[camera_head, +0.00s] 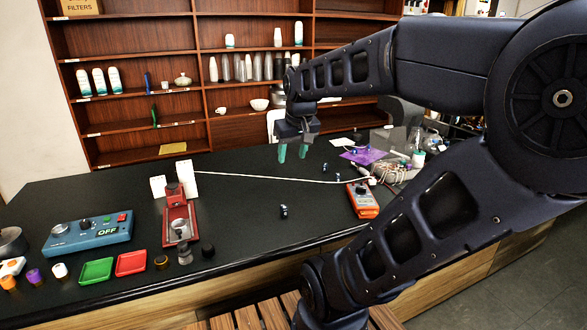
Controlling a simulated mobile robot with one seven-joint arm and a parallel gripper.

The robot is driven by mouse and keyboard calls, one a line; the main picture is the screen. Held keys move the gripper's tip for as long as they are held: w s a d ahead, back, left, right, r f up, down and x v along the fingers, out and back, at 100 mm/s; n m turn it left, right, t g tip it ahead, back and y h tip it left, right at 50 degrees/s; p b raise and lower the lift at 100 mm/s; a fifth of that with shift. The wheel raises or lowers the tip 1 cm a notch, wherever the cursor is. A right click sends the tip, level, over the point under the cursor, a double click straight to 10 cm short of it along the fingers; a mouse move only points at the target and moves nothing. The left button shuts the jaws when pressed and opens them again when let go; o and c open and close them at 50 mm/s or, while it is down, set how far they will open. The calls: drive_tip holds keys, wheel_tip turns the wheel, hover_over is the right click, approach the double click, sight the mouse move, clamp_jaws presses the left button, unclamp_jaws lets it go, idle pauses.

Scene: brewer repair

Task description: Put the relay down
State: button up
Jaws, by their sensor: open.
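My gripper (292,153) hangs above the back of the black table (235,190), its two green fingertips pointing down. The fingers are apart and nothing shows between them. A small dark part with light and blue markings (284,211) stands on the table, in front of and below my gripper and apart from it. Two similar small parts, one nearer (338,177) and one farther (325,167), stand to the right of my gripper. I cannot tell which of these is the relay; they are too small to make out.
An orange meter (363,199) lies at the right, with a white cable (270,177) running left to white blocks (188,178). A red device (179,221), a blue OFF box (88,235), a green tray (96,271) and a red tray (131,264) are at left. The table's middle is mostly clear.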

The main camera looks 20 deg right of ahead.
drive_tip(key=shift+m+t, duration=0.3)
drive_tip(key=shift+m, duration=0.1)
drive_tip(key=s, duration=0.1)
drive_tip(key=s+a+f, duration=0.1)
drive_tip(key=s, duration=0.1)
drive_tip(key=s+f, duration=0.1)
drive_tip(key=shift+s+a+f, duration=0.2)
drive_tip(key=shift+s+a, duration=0.2)
idle(0.6)
